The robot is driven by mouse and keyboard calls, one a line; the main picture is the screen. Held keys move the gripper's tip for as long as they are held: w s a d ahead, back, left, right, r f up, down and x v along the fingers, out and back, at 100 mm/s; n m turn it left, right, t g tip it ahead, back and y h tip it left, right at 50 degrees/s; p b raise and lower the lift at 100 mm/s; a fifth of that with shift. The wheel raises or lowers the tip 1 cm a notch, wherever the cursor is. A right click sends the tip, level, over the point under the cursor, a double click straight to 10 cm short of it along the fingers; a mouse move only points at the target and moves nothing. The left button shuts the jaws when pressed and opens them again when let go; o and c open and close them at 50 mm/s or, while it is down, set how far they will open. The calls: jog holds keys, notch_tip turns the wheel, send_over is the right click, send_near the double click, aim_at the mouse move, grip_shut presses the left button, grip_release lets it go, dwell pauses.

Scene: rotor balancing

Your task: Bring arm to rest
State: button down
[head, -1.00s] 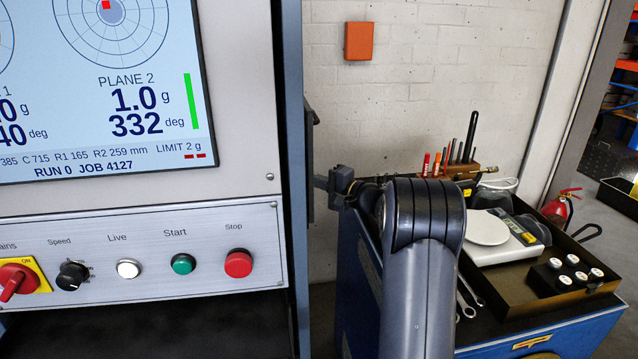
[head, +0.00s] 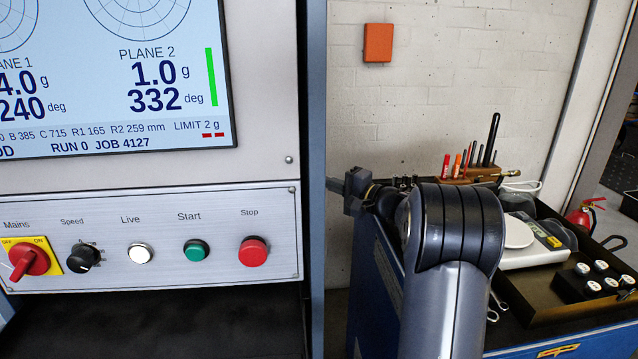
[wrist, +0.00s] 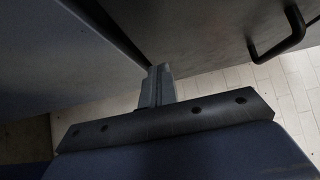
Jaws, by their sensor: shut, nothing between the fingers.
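My arm (head: 455,230) stands in front of the tool cart in the head view, its dark elbow joint uppermost. A small dark block at the far end of the arm (head: 357,190) shows left of the elbow, beside the machine's edge; the fingertips cannot be made out there. In the wrist view my gripper (wrist: 158,72) has its fingers together, with nothing between them. It points into a gap between a pale blue-grey surface on the left and a dark panel on the right.
The machine's control panel (head: 170,275) with knobs and buttons is at the left, below a screen (head: 120,85). The blue cart (head: 375,270) carries a scale (head: 530,240), a tool rack (head: 465,178) and a black block of white-topped pieces (head: 590,293). The wrist view shows a black handle (wrist: 285,40).

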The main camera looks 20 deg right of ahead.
jog(key=v, duration=0.6)
jog(key=shift+d+b, duration=0.4)
jog(key=shift+b, duration=0.05)
jog(key=p+x, duration=0.2)
jog(key=x, duration=0.8)
jog(key=shift+a, duration=0.2)
jog(key=shift+s, duration=0.1)
